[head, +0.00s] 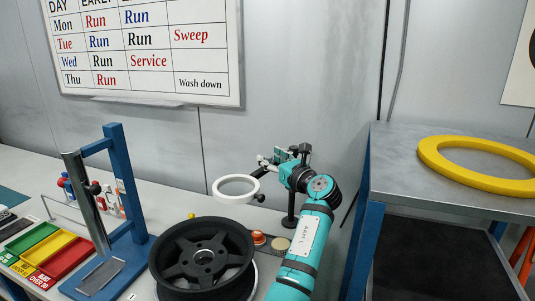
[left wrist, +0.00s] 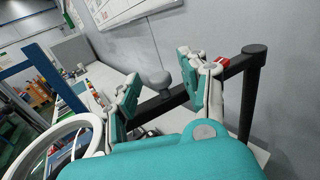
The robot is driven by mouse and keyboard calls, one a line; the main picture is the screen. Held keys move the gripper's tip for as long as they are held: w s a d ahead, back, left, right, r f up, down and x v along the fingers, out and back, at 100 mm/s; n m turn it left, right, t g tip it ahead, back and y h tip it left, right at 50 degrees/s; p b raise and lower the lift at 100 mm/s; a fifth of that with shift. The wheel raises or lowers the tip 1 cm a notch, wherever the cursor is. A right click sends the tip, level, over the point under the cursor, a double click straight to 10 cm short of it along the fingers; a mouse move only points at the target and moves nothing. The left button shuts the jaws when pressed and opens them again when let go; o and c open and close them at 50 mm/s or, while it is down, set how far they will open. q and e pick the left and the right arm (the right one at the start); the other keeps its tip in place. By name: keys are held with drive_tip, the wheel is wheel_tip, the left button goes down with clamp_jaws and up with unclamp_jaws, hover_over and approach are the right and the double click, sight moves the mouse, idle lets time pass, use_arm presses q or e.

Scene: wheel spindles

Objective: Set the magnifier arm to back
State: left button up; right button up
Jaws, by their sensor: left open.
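The magnifier has a white ring (head: 236,188) held out to the left of a dark upright post (head: 290,205) at the back of the bench. In the left wrist view, its black arm (left wrist: 172,100) runs from the post (left wrist: 250,92) down-left towards the white ring (left wrist: 38,150). My left gripper (head: 285,158) is open by the post. In the left wrist view its fingers (left wrist: 160,68) are apart on either side of the knob; I cannot tell whether they touch it. My right gripper is out of view.
A black wheel (head: 202,258) lies on the bench in front of the ring. A blue press frame (head: 128,195) and coloured trays (head: 52,252) stand to the left. A metal cart (head: 405,170) with a yellow ring (head: 480,165) stands at the right. The wall is close behind.

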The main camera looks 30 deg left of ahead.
use_arm(q)
drive_tip(key=shift+x, duration=0.85)
clamp_jaws()
drive_tip(key=shift+w+f, duration=0.15)
